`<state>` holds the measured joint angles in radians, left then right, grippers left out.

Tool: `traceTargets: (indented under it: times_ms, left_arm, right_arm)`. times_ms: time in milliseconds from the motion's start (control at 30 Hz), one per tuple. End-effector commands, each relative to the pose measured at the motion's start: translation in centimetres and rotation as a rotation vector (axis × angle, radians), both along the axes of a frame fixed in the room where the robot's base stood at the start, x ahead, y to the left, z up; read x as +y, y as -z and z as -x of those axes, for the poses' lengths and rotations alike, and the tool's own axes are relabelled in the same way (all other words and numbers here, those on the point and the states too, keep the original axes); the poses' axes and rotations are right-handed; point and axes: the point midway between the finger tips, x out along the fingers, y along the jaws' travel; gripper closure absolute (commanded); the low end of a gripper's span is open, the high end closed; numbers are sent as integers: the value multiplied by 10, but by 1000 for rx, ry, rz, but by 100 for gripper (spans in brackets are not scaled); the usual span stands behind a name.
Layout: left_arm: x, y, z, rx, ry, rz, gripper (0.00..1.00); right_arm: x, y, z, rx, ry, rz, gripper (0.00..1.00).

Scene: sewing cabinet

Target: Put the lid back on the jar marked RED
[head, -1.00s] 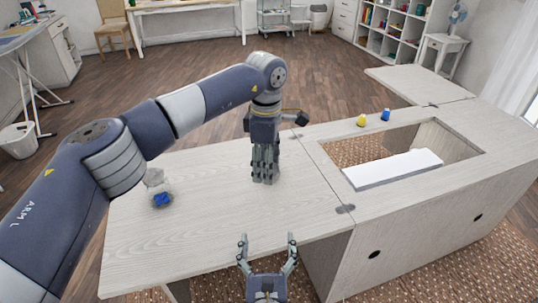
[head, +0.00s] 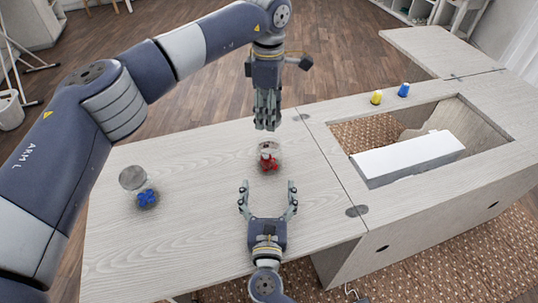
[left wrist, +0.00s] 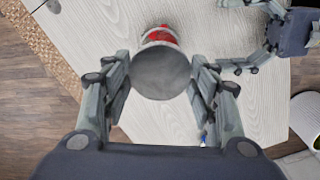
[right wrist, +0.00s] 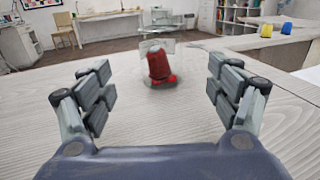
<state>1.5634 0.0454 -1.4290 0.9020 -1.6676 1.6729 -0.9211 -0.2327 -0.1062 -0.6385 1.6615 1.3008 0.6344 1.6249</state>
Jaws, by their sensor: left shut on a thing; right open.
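The jar with red contents (head: 269,160) stands upright on the light wooden tabletop; it is clear glass. In the right wrist view the red jar (right wrist: 158,65) is straight ahead, past the fingertips. My left gripper (head: 267,122) is above and behind this jar, apart from it. In the left wrist view a round grey lid (left wrist: 160,77) sits between its fingers, covering part of the red jar (left wrist: 158,36). My right gripper (head: 268,198) is open and empty on the near side of the jar. Any lettering on the jar is unreadable.
A yellow item (head: 377,97) and a blue item (head: 403,90) stand by the cabinet opening, which holds a white block (head: 405,157). The tabletop between the jars is clear.

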Motion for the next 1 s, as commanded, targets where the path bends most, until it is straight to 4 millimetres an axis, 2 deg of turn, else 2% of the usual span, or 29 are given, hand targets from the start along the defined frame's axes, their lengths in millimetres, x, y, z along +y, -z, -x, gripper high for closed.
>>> traceTargets:
  times_ms: [233, 700, 1000]
  left_arm:
    - [0, 0, 0, 0, 0, 0, 53]
    - [0, 0, 0, 0, 0, 0, 53]
    - [0, 0, 0, 0, 0, 0, 53]
  right_arm:
    - [0, -1, -18, -3, 0, 1, 17]
    - [-1, -1, -102, -3, 0, 1, 17]
    - [-2, 0, -120, -1, 0, 0, 17]
